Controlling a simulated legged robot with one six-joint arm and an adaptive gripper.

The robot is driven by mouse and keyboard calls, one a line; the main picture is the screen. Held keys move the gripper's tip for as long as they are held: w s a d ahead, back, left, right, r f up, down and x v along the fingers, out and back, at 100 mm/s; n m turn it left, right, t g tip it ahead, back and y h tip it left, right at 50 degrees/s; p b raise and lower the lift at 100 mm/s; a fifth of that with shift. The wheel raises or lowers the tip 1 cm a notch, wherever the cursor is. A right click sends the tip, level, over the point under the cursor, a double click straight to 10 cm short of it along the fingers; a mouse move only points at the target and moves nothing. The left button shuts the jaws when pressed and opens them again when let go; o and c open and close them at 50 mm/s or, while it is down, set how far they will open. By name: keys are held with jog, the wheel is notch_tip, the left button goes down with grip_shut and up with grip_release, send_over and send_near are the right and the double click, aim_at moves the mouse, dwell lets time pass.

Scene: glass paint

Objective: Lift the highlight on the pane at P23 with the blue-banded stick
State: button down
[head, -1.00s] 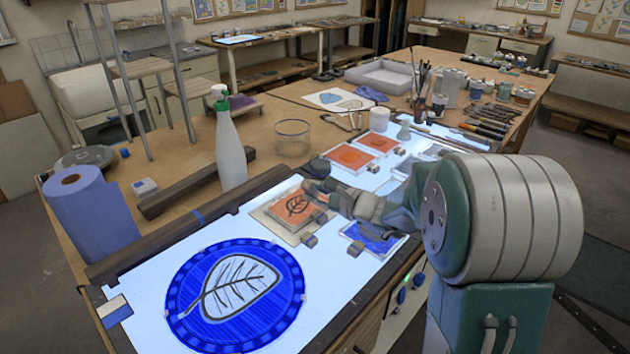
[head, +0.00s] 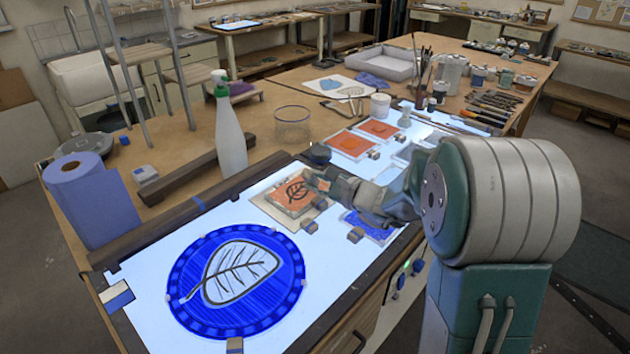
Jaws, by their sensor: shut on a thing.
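A small orange pane (head: 285,200) with a black leaf drawn on it lies on a tan board on the lit table. My gripper (head: 316,178) is at the right edge of this pane, low over the light table. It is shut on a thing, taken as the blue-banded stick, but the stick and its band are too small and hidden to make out. I cannot tell whether its tip touches the glass. No P23 label or highlight can be read in the head view.
A large blue round pane (head: 190,312) with a pale leaf lies in front. A blue pane (head: 375,229) lies close under my arm, with small blocks around. A green-and-white spray bottle (head: 229,140), a glass jar (head: 292,128) and a paper-towel roll (head: 75,205) stand behind and left.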

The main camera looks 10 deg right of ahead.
jog(key=shift+f, duration=0.3)
dwell(0.4)
jog(key=shift+w+d, duration=0.6)
jog(key=shift+d, duration=0.35)
jog(key=shift+s+a, duration=0.15)
jog(key=shift+a, duration=0.4)
jog(key=shift+s+a, duration=0.15)
jog(key=shift+a, duration=0.4)
jog(key=shift+w+d, duration=0.1)
jog(key=shift+w+d, duration=0.6)
jog(key=shift+w, duration=0.15)
jog(key=shift+a, duration=0.15)
